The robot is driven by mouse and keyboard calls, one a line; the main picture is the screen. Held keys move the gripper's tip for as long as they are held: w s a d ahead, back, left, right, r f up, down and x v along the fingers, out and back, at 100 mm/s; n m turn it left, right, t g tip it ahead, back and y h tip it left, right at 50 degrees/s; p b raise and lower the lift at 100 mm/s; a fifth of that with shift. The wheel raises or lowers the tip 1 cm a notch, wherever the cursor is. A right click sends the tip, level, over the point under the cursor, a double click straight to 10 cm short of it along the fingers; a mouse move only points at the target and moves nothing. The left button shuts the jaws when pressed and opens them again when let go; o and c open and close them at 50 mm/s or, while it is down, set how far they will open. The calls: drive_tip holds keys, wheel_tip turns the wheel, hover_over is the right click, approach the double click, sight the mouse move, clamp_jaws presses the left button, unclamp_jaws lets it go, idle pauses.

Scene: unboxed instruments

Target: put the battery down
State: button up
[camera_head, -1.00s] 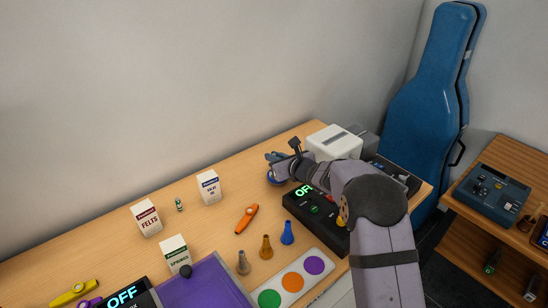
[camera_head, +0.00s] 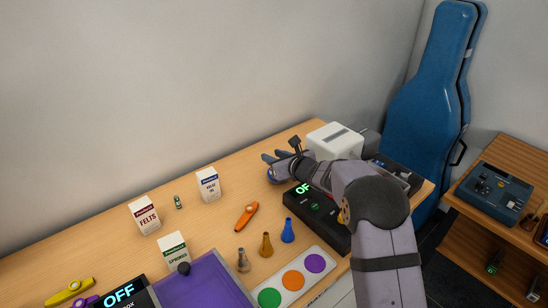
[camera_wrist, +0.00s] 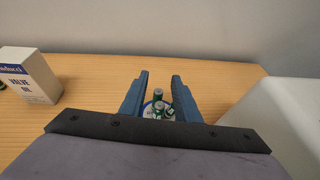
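Another green battery (camera_head: 178,202) stands alone on the desk to the left, between the white boxes.
A valve oil box (camera_head: 208,185) stands left of my gripper; it also shows in the wrist view (camera_wrist: 30,76). A white device (camera_head: 334,141) is close on the right. A black box with a lit display (camera_head: 318,210) lies in front.

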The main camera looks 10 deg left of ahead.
drive_tip(key=shift+s+d+f, duration=0.1)
drive_tip(key=shift+s+f, duration=0.05)
drive_tip(key=shift+f, duration=0.15)
drive_tip(key=shift+r+p, duration=0.45)
drive_tip(key=shift+p, duration=0.5)
drive_tip(key=shift+d+r, duration=0.1)
drive_tip(key=b+v, duration=0.4)
drive_tip(key=v, duration=0.7)
drive_tip(key=shift+s+r, duration=0.25)
drive_tip(key=shift+r, duration=0.1)
drive_tip(key=shift+d, duration=0.1)
